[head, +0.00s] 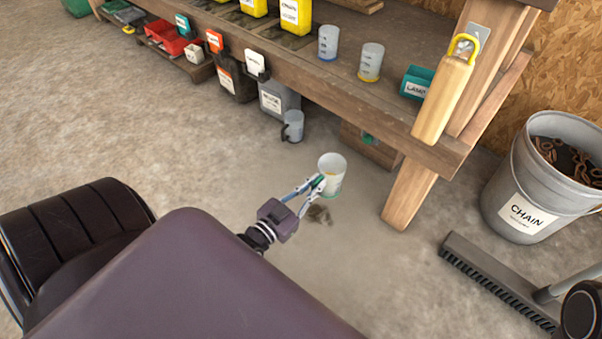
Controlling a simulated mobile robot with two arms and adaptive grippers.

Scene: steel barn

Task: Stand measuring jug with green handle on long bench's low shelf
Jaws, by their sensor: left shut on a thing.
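The measuring jug with green handle (333,168) is a clear, upright cup in front of the long bench. My left gripper (318,184) is shut on its green handle, at the jug's near left side. A small dark patch lies on the floor below the jug; I cannot tell how high the jug is held. The long bench's low shelf (400,122) runs behind and above the jug in the picture. On it stand a clear jug with a blue base (328,42) and one with a yellow base (370,63). My right gripper is not in view.
A grey jug (293,126) and dark jugs stand below the shelf edge. A CHAIN bucket (540,180) and broom (495,280) are at right. Shelf space shows between jugs and box.

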